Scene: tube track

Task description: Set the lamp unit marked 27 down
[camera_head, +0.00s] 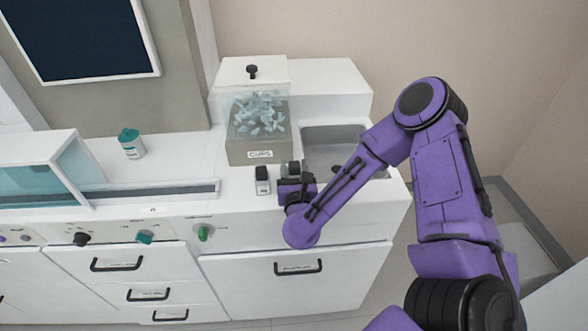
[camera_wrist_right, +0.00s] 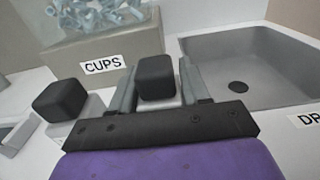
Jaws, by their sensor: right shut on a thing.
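My right gripper (camera_head: 292,178) is over the counter's front edge, between the box of cups and the sink. In the right wrist view its two grey fingers (camera_wrist_right: 156,84) are shut on a small unit with a dark block-shaped top (camera_wrist_right: 156,76). Most of that unit's body is hidden by the gripper, and no number is readable on it. A similar unit, white with a black top (camera_head: 262,180), stands upright on the counter just left of the gripper; it also shows in the right wrist view (camera_wrist_right: 61,100). My left gripper is not in view.
The box labelled CUPS (camera_head: 259,150) stands behind the gripper. A grey sink (camera_head: 335,137) is to its right. A low rail (camera_head: 150,192) and a teal-capped bottle (camera_head: 131,146) are to the left. Knobs and drawer handles line the counter's front.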

